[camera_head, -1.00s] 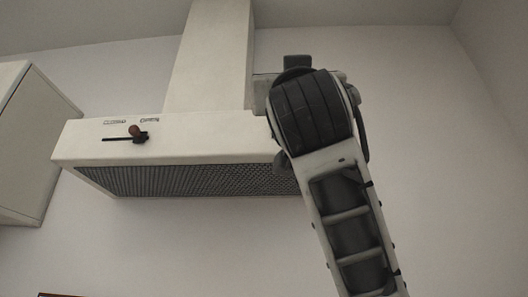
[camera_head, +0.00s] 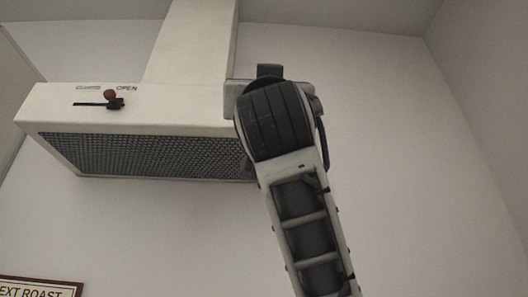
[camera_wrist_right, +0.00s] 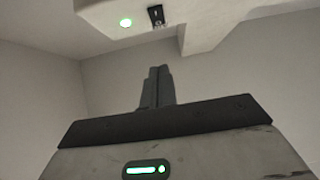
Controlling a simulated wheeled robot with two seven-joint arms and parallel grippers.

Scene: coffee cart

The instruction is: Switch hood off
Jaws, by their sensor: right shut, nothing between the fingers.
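The white range hood (camera_head: 185,107) is on the wall at upper left in the head view. Its front has a slider with a red-brown knob (camera_head: 110,95) at the end marked OPEN. In the right wrist view my right gripper (camera_wrist_right: 157,85) is shut and empty, pointing up. The fingertips are apart from the switch. My left gripper is not in view.
A sign (camera_head: 40,289) reading "EXT ROAST" shows at the lower left. A cabinet edge (camera_head: 12,95) stands left of the hood. The wall (camera_head: 400,150) right of my arm is bare.

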